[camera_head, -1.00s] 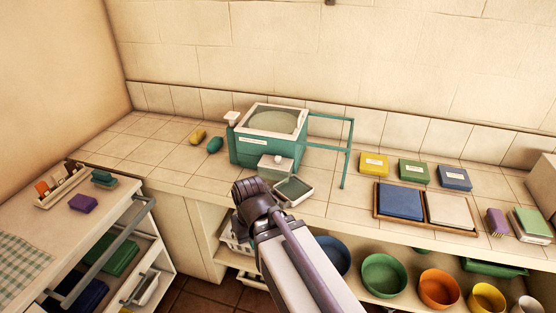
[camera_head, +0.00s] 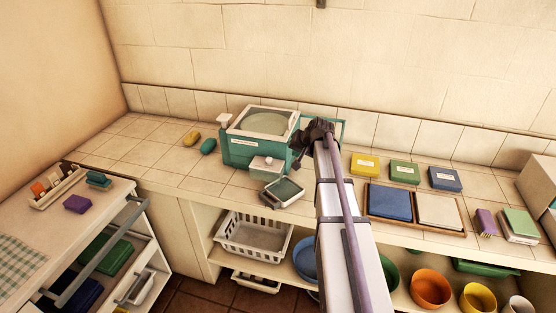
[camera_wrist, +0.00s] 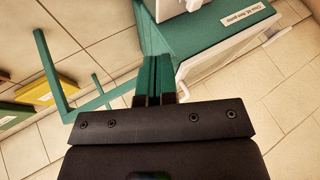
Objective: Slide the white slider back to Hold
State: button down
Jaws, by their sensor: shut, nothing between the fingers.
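The teal box (camera_head: 238,154) with a round pale basin under a white-rimmed top stands at the back of the tiled counter. A white block (camera_head: 265,166) sits low on its front, and a white knob (camera_head: 224,121) stands at its left corner. I cannot tell which white part is the slider, and no Hold mark is readable. My gripper (camera_head: 300,153) is at the box's right side, shut and empty. In the wrist view, my gripper (camera_wrist: 155,99) is close to the teal wall; contact is unclear. A white part (camera_wrist: 180,6) shows at the top edge.
A teal rail frame (camera_head: 343,132) sticks out on the box's right, partly behind my arm. A small tray (camera_head: 283,191) lies in front. Yellow (camera_head: 364,164), green and blue boxes stand right. A yellow (camera_head: 192,139) and a teal object lie left, with free tiles around.

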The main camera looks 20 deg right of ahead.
jog(key=b, duration=0.8)
send_near(272, 163)
jog(key=d+f, duration=0.2)
jog(key=f, duration=0.1)
jog(key=d+f, duration=0.1)
jog(key=shift+w+d+f, duration=0.1)
jog(key=shift+w+f, duration=0.15)
jog(key=shift+f, duration=0.15)
jog(key=w+a, duration=0.2)
jog(key=shift+w+a+r, duration=0.15)
jog(key=shift+w+a, duration=0.1)
jog(key=shift+w, duration=0.05)
jog(key=shift+w+a, duration=0.25)
jog(key=shift+a, duration=0.1)
